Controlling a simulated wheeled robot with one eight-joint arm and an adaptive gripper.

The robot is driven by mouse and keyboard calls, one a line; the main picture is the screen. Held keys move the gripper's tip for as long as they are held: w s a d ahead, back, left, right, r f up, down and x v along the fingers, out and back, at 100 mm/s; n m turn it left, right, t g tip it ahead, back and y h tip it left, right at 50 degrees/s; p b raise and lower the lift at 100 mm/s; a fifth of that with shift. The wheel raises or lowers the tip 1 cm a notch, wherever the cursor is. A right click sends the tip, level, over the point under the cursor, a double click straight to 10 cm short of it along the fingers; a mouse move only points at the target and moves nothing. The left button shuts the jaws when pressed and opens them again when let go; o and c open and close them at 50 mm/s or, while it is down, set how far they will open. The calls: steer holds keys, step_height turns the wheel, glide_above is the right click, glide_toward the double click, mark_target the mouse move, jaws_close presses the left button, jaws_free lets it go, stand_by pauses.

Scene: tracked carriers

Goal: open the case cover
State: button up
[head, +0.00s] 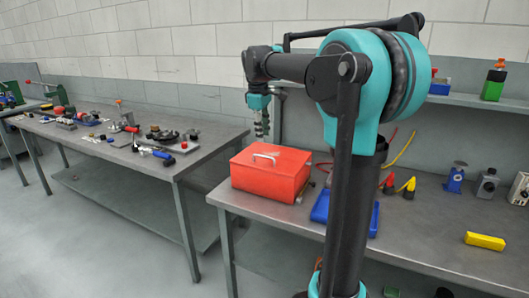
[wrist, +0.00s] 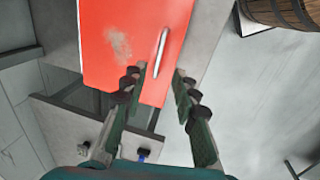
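A red case (head: 270,178) with a flat cover stands at the left end of the near metal bench, its cover closed. A pale handle (head: 265,158) lies on top of the cover. My gripper (head: 262,133) is above the back left part of the case in the head view. In the wrist view the red case (wrist: 120,45) fills the upper middle, with its handle (wrist: 160,52) near the right edge of the cover. My gripper (wrist: 160,88) shows two separated fingers there, open and empty, with the left fingertip over the cover's edge. I cannot tell the exact gap to the cover.
The metal bench (head: 420,238) also bears a blue tray (head: 343,208), a yellow block (head: 484,241) and several small items. Another bench (head: 195,160) with tools stands to the left, across a gap. A wooden barrel (wrist: 285,12) shows in the wrist view.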

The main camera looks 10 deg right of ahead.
glide_above(265, 165)
step_height(265, 165, down, 8)
steer(key=shift+f, duration=0.25)
steer(key=shift+c, duration=0.3)
jaws_close()
